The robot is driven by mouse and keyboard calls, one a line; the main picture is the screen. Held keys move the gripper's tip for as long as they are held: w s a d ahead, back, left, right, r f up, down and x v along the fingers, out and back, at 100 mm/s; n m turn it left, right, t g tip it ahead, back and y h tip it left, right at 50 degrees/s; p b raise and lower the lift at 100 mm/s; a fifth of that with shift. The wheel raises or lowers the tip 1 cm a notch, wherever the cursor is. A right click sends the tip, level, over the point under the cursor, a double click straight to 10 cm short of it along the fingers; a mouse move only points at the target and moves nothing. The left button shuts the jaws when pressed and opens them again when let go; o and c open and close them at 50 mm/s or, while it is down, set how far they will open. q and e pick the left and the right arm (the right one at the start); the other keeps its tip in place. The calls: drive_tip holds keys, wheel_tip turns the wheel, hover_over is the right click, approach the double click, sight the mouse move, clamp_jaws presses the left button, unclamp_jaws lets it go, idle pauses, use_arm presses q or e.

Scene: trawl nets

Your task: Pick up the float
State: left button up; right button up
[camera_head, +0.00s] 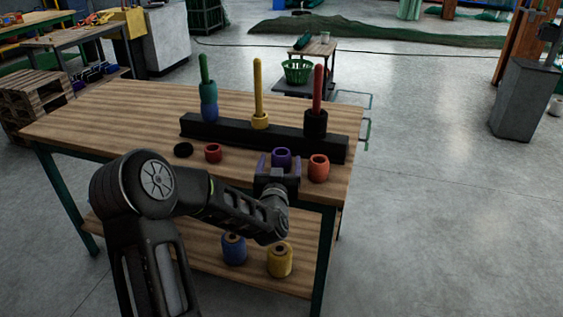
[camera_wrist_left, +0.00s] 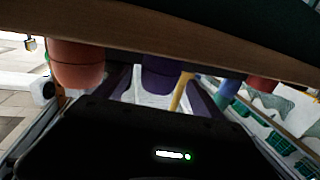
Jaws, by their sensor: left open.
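A purple float (camera_head: 281,158) stands on the table near its front edge. My left gripper (camera_head: 279,164) is open, with its purple fingers on either side of this float. In the left wrist view, which looks upside down, the purple float (camera_wrist_left: 161,72) shows between the two spread fingers (camera_wrist_left: 160,95); I cannot tell whether they touch it. An orange-red float (camera_head: 318,168) stands just right of the gripper and also shows in the wrist view (camera_wrist_left: 77,66). A red float (camera_head: 213,154) and a flat black piece (camera_head: 183,150) lie to the left. My right gripper is out of view.
Behind the floats, a long black base (camera_head: 215,137) holds a green peg (camera_head: 204,68) with blue and teal floats, a yellow peg (camera_head: 258,85) with a yellow float, and a red peg (camera_head: 318,87) with a black float. The table's left part (camera_head: 100,125) is clear.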

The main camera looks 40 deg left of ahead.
sight(282, 152)
use_arm(q)
drive_tip(key=shift+w+a, duration=0.2)
drive_tip(key=shift+w, duration=0.15)
drive_tip(key=shift+w, duration=0.1)
drive_tip(key=x, duration=0.5)
drive_tip(key=shift+c, duration=0.6)
drive_tip(key=c, duration=1.3)
